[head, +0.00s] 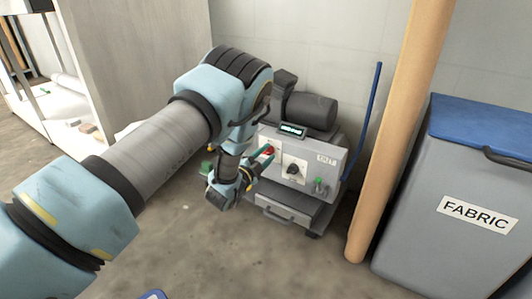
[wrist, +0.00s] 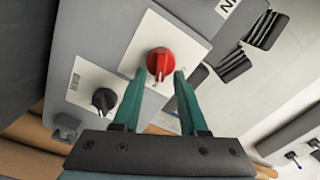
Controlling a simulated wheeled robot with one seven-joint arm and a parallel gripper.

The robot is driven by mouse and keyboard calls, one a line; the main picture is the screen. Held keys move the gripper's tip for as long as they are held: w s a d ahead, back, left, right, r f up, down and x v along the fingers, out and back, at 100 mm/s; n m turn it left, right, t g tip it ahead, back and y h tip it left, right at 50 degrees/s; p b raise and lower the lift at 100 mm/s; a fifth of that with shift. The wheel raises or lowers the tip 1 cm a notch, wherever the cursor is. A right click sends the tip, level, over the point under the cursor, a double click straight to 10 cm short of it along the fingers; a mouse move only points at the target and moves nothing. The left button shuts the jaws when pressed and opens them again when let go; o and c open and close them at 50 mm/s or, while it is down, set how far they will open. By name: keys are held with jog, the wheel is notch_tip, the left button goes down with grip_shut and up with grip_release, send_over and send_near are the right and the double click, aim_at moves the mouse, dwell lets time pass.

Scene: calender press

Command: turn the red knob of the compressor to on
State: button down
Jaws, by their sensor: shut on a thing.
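The compressor (head: 334,180) is a grey box with a dark motor on top, standing on the floor against the wall. Its red knob (head: 268,149) is at the left of the front panel, and it also shows on a white plate in the wrist view (wrist: 160,60). My gripper (head: 264,154) is at the panel, and in the wrist view its two green fingers (wrist: 160,76) stand on either side of the knob, shut on it. A pale mark shows on the knob's near side. The fingers hide parts of the plate, and I cannot read the knob's setting.
A black knob (head: 293,169) on its own white plate sits right of the red one. A small lit display (head: 291,130) is above. A blue pole (head: 361,122), a tan post (head: 402,120) and a grey FABRIC bin (head: 445,190) stand to the right. The front floor is mostly clear.

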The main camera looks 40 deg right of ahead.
jog(key=shift+f+m, duration=0.1)
jog(key=shift+m, duration=0.5)
jog(key=shift+c, duration=2.2)
grip_release()
jog(key=p+v, duration=0.4)
jog(key=v, duration=0.7)
